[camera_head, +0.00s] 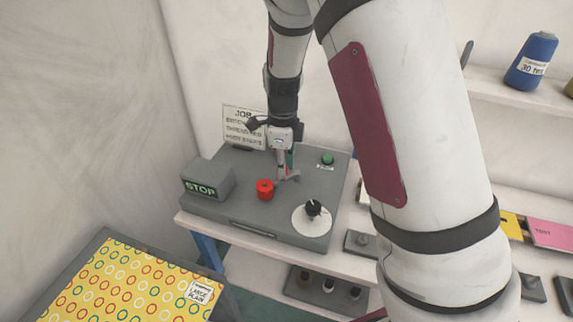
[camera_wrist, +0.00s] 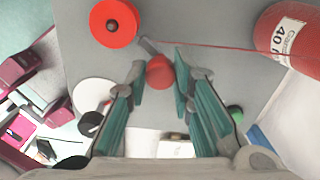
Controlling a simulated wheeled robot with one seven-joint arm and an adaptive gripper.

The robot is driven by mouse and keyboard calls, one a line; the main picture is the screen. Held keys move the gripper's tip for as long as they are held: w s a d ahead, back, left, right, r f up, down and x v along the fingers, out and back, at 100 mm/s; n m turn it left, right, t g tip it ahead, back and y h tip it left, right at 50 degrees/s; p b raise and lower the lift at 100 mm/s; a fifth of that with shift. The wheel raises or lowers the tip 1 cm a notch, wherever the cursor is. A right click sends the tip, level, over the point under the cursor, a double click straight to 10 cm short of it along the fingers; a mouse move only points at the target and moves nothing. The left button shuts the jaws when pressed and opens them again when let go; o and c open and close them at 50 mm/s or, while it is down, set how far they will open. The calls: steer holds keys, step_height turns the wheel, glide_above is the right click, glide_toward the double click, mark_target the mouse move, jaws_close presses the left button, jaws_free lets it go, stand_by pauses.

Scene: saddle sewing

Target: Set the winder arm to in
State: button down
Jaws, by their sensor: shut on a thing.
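The winder arm is a short grey lever (camera_wrist: 148,46) with a round red knob (camera_wrist: 160,72), seen in the wrist view. The knob sits between the tips of my gripper (camera_wrist: 167,80), whose teal-padded fingers are shut on it. In the head view my gripper (camera_head: 282,173) reaches down over the grey machine (camera_head: 245,215), just behind and right of a red bobbin (camera_head: 265,190). The bobbin also shows in the wrist view (camera_wrist: 113,22), close to the lever's far end. The knob is not clearly seen in the head view.
A STOP box (camera_head: 207,184) stands left on the machine. A white dial with a black knob (camera_head: 312,218) is at its front right and a green button (camera_head: 327,158) behind. A large red spool (camera_wrist: 288,38) has a red thread running from it.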

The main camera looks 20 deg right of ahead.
steer(key=shift+w+m, duration=0.15)
steer(key=shift+m, duration=0.25)
steer(key=c, duration=1.4)
jaws_free()
steer(key=shift+o, duration=0.2)
step_height(320, 180, up, 12)
